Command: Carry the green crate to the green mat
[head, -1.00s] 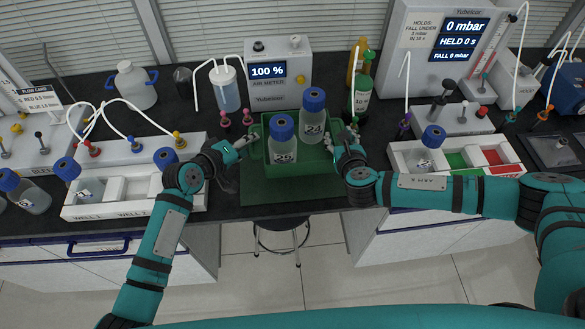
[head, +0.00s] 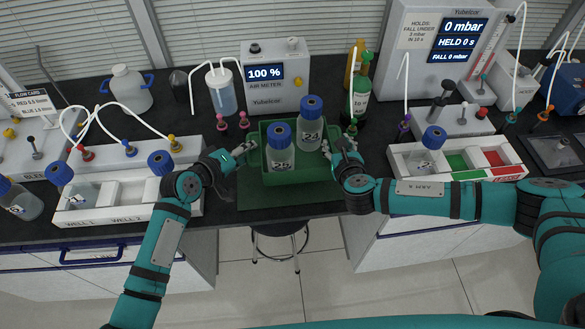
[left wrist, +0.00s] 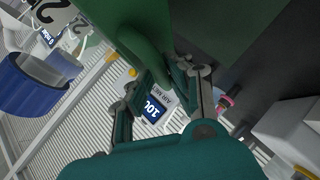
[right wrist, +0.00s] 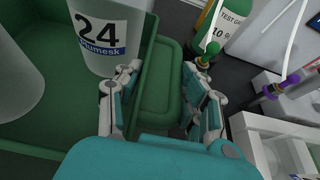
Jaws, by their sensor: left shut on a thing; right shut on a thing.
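The green crate (head: 297,181) holds two blue-capped clear bottles, one labelled 24 (head: 310,135) and one in front of it (head: 280,158). The green mat (head: 270,198) shows in front of the crate and at its left. I cannot tell whether the crate touches the mat. My left gripper (head: 246,152) is at the crate's left end, shut on its handle, partly hidden in the left wrist view (left wrist: 158,82). My right gripper (head: 338,142) is shut on the right handle; the right wrist view shows its fingers either side of it (right wrist: 160,72).
The air meter (head: 278,75) stands behind the crate. A green bottle (head: 360,97) stands behind its right end. White well trays (head: 125,200) lie left, and a tray with green and red sections (head: 455,162) lies right. The counter's front edge is just before the mat.

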